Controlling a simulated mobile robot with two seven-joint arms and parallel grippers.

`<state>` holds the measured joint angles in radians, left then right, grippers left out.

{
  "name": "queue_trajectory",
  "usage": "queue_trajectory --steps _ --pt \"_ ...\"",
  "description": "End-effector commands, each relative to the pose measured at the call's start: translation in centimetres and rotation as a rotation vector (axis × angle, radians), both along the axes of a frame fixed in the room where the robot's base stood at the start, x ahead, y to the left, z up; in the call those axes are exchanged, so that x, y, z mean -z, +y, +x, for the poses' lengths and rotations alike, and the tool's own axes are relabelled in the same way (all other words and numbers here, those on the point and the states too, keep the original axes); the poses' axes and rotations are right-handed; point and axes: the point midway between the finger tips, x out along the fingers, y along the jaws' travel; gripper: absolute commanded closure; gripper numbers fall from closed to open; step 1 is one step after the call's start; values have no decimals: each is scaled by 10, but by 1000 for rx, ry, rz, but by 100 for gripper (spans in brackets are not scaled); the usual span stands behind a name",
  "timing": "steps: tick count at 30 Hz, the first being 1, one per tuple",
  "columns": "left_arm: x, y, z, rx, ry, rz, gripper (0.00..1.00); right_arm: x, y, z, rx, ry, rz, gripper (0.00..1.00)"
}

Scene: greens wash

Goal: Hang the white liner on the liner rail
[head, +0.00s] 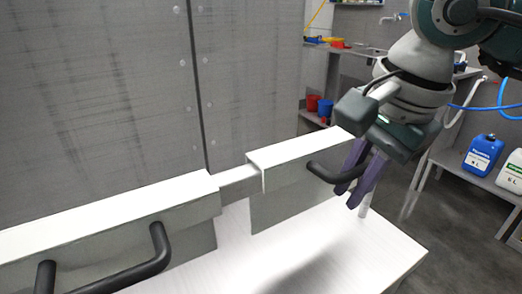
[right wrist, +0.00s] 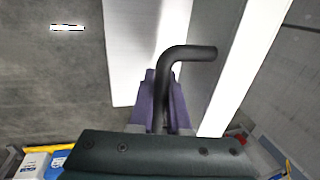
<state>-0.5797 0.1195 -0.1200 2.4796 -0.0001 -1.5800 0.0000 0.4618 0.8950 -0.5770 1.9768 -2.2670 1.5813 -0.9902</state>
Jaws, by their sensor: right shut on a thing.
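A white-topped piece (head: 302,150) with a grey front face and a black bent handle (head: 325,172), which looks like the white liner, lies along the line of the rail (head: 237,176). My right gripper (head: 360,185), with purple fingers, is shut on that handle near its right end. In the right wrist view the handle (right wrist: 187,53) passes between the fingers (right wrist: 160,105). A similar white-topped piece (head: 110,212) with a black handle (head: 158,245) sits to the left, apart across a short gap. Whether the right piece rests fully on the rail I cannot tell. My left gripper is out of view.
A white tabletop (head: 335,245) lies below the rail. A tall grey panel (head: 95,100) stands behind. A blue jug (head: 482,154) and a white jug (head: 511,172) stand on a low shelf at the right. Red and blue cups (head: 318,104) stand behind. Grey floor is open beyond the table.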

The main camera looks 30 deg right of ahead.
Motion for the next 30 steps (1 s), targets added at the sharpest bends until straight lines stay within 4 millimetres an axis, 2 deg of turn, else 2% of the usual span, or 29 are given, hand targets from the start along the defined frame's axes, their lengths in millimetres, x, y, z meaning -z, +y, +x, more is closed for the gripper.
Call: queue_trajectory --steps 11,12,20,21,30 --pt "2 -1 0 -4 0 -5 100 2 0 0 0 -2 0 100" --pt "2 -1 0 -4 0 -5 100 2 0 0 0 -2 0 82" --pt "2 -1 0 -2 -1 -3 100 2 0 0 0 -1 0 52" --pt "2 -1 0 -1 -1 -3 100 2 0 0 0 -1 0 50" --pt "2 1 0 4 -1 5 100 -2 0 0 0 -2 0 50"
